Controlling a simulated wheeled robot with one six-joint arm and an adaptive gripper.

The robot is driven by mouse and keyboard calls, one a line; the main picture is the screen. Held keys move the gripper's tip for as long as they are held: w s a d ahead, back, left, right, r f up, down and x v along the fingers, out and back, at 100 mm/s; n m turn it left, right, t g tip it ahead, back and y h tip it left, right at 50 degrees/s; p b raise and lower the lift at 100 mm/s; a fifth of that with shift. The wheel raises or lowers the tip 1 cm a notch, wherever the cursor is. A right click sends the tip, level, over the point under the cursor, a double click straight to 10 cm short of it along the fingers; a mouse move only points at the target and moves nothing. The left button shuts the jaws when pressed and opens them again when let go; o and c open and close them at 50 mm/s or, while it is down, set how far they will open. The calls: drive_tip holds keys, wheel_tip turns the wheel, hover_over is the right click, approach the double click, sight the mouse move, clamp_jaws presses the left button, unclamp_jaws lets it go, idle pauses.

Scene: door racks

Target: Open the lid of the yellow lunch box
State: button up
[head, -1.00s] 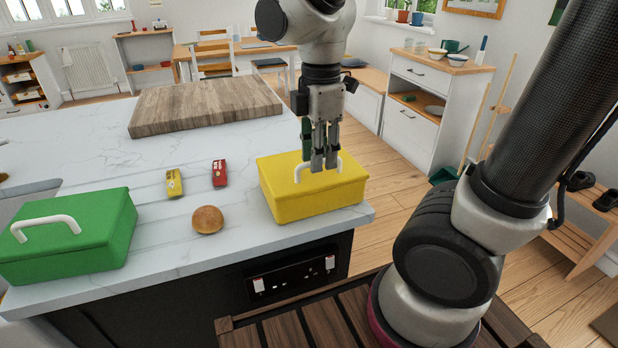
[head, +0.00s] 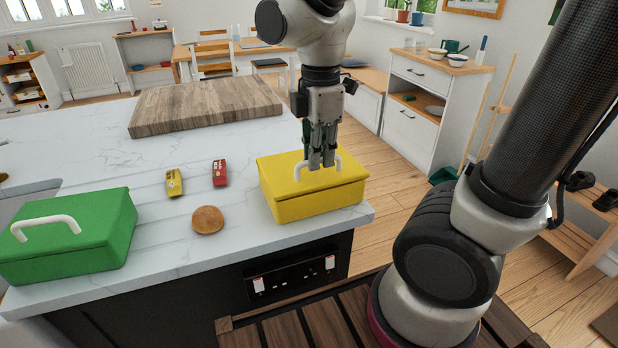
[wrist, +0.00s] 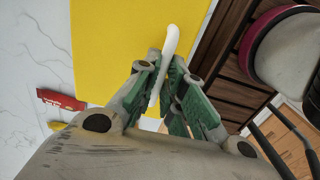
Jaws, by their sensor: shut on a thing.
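The yellow lunch box (head: 310,200) sits near the right end of the marble counter, with its lid down. A white handle (head: 299,171) arches over the top of its lid. My gripper (head: 322,165) points down from above and is shut on this handle. In the wrist view the green-padded fingers (wrist: 162,92) press on both sides of the white handle (wrist: 171,42), over the yellow lid (wrist: 120,50). The fingers hide the middle of the handle in the head view.
A green lunch box (head: 75,245) with a white handle stands at the counter's left front. A burger bun (head: 208,219), a yellow packet (head: 174,183) and a red packet (head: 219,173) lie between the boxes. A wooden board (head: 205,105) lies behind.

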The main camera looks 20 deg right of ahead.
drive_tip(key=shift+w+r, duration=0.25)
drive_tip(key=shift+r, duration=0.25)
drive_tip(key=shift+w+r, duration=0.35)
drive_tip(key=shift+r, duration=0.3)
drive_tip(key=shift+w+r, duration=0.4)
drive_tip(key=shift+r, duration=0.05)
idle(0.3)
drive_tip(key=shift+w+r, duration=0.1)
